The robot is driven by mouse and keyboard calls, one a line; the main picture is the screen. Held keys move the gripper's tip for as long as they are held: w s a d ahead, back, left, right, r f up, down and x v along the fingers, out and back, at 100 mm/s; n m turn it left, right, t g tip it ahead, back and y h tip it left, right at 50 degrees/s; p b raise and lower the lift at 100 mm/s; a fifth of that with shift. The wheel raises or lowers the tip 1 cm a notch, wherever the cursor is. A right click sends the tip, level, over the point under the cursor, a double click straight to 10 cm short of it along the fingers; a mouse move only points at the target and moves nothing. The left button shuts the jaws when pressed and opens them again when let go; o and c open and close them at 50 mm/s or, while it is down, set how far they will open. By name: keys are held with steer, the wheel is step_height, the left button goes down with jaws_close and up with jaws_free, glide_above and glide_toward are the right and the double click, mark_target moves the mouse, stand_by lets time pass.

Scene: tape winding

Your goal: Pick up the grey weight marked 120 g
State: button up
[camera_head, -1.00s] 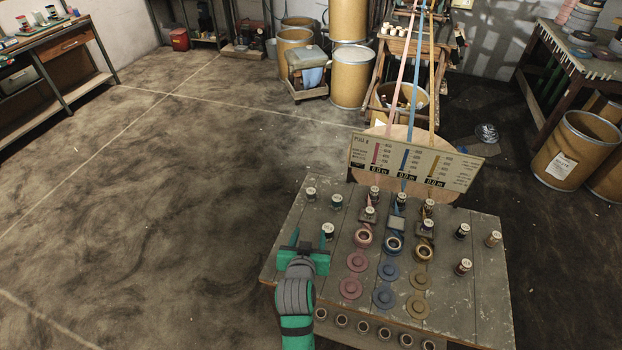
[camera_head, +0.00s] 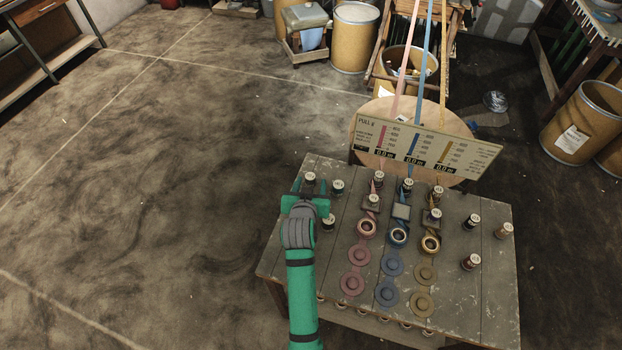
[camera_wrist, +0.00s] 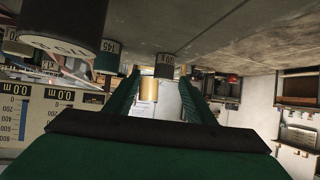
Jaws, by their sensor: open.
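Several small dark grey weights with pale tops stand on the workbench; I cannot read 120 g for certain on any of them. My gripper (camera_head: 308,188) is open at the bench's left edge, with the far-left weight (camera_head: 309,178) at its fingertips. In the upside-down wrist view, a grey weight (camera_wrist: 165,66) shows ahead, in line with the gap between the green fingers. A second weight (camera_head: 337,187) stands just right of the gripper. A third (camera_head: 328,222) stands near my wrist. A large dark weight (camera_wrist: 62,30) shows close at left in the wrist view, its marking unclear.
The workbench (camera_head: 490,290) also holds pink, blue and gold rings and discs in the middle. More weights (camera_head: 473,221) stand at right. A printed display panel (camera_head: 428,143) rises at the back, with coloured tapes behind it. Open floor (camera_head: 150,200) lies left.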

mark_target(310, 180)
steer(key=shift+a+x, duration=0.2)
steer(key=shift+x, duration=1.1)
steer(key=shift+a+x, duration=0.15)
steer(key=shift+x, duration=1.15)
steer(key=shift+f, duration=0.1)
steer(key=shift+c, duration=0.4)
steer(key=c, duration=1.1)
